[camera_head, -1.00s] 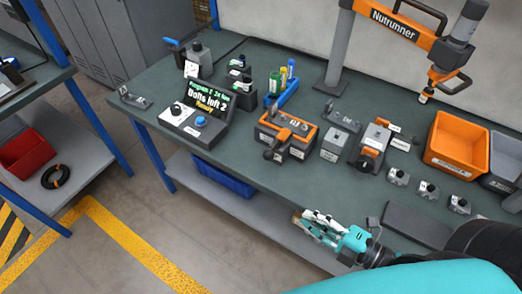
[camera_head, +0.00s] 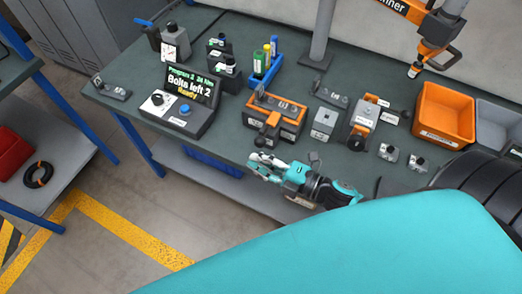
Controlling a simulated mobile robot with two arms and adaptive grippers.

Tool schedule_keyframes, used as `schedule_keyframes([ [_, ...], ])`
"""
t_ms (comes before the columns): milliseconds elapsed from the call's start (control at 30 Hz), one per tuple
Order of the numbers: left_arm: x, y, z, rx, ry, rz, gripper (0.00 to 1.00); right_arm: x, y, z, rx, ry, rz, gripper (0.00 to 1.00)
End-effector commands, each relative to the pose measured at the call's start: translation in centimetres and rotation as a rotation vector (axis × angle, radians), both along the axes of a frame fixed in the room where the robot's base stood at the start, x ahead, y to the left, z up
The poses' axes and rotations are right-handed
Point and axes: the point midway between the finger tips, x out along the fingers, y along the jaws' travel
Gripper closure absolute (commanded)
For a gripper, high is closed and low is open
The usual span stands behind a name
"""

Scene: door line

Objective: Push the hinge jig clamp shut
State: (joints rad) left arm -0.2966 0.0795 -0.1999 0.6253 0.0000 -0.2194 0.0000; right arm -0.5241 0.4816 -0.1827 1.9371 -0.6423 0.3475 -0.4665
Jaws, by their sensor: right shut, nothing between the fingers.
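An orange and dark grey jig (camera_head: 284,113), which looks like the hinge jig, sits near the front of the green workbench. Its clamp lever (camera_head: 269,124) is at its front left, with a dark end toward the bench edge; I cannot tell whether the clamp is fully shut. My right gripper (camera_head: 256,164) comes in from the right, just in front of the jig at the bench's front edge. It is shut and empty, and appears apart from the lever. My left gripper is out of view.
A grey block (camera_head: 324,122) and another device with an orange handle (camera_head: 362,122) stand right of the jig. A control box with a screen (camera_head: 182,108) is at left. An orange bin (camera_head: 444,112) is at right. A nutrunner (camera_head: 432,45) hangs above the bench.

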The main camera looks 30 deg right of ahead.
Motion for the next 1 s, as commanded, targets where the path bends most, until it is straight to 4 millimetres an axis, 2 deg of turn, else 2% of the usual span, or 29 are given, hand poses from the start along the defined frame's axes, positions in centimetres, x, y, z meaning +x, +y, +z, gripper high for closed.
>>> schedule_keyframes([
  [33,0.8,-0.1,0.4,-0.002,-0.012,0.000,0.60,0.5,-0.4,0.0,0.001,-0.001,0.002,1.00],
  [133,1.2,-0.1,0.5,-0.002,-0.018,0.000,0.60,1.1,-0.9,-0.2,0.001,-0.001,0.002,1.00],
  [533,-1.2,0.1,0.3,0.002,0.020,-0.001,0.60,1.4,-1.2,-0.4,0.002,-0.001,0.003,1.00],
  [667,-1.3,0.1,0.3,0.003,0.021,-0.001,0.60,1.8,-1.8,-0.4,0.000,-0.002,0.003,1.00],
  [833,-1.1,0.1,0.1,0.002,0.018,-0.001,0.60,3.3,-3.6,-0.4,-0.002,-0.003,0.001,1.00],
  [1000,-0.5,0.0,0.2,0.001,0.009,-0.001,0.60,3.5,-3.9,-0.4,0.001,-0.002,0.000,1.00],
])
